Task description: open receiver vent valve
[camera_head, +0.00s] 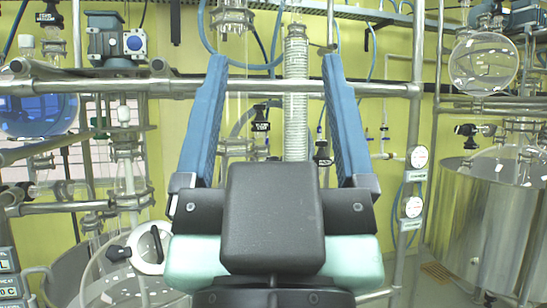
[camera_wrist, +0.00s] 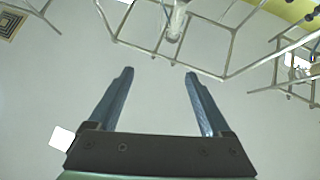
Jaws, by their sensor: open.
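My gripper (camera_head: 275,64) stands large in the middle of the head view, its two blue fingers wide apart with nothing between them. The wrist view also shows my gripper (camera_wrist: 158,76) open and empty. Small black-handled valves show behind it: one (camera_head: 261,119) between the fingers, a second (camera_head: 322,152) beside the right finger, and one (camera_head: 468,131) at the right by a steel vessel. A black-knobbed fitting (camera_head: 118,253) sits low on the left. I cannot tell which is the receiver vent valve. My gripper appears apart from all of them.
A horizontal steel rail (camera_head: 385,90) crosses behind my gripper. A ribbed glass column (camera_head: 296,95) stands beyond it. A blue-filled flask (camera_head: 38,115) is at left, a clear round flask (camera_head: 482,63) at upper right, and a steel vessel (camera_head: 490,215) at right. The wrist view shows frame bars (camera_wrist: 205,72).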

